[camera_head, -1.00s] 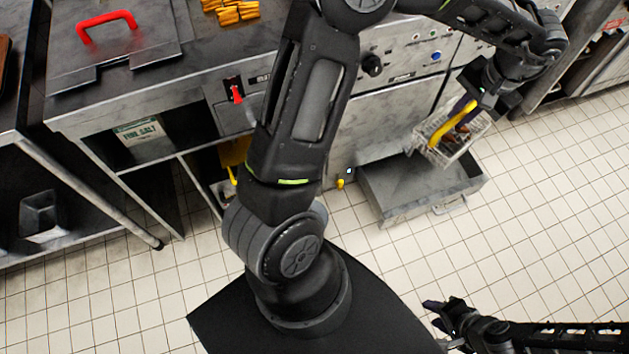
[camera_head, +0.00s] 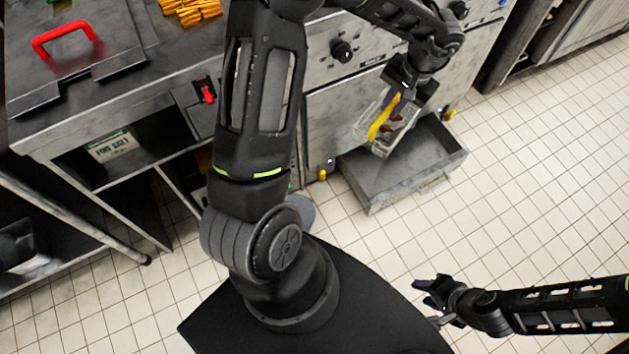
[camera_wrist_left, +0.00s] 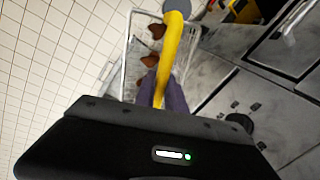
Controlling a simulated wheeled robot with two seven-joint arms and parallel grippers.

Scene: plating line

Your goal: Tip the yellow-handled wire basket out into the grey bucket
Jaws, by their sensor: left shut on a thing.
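The wire basket (camera_head: 372,141) hangs tilted from my left gripper (camera_head: 394,98), which is shut on its yellow handle (camera_head: 380,117). Some brown pieces (camera_head: 397,111) are in the basket. The left wrist view shows the handle (camera_wrist_left: 174,50) between purple fingers, with brown pieces (camera_wrist_left: 151,61) beyond in the wire basket (camera_wrist_left: 127,50). A grey rounded thing (camera_head: 304,212), perhaps the grey bucket, shows only in part behind my left arm, left of the basket. My right gripper (camera_head: 432,301) is open and empty over the floor at lower right.
An open grey metal drawer-like tray (camera_head: 373,202) sits low beneath and right of the basket, in front of the steel cooker unit (camera_head: 335,105). A counter with a red-handled lid (camera_head: 65,40) is at left. Tiled floor (camera_head: 540,200) at right is clear.

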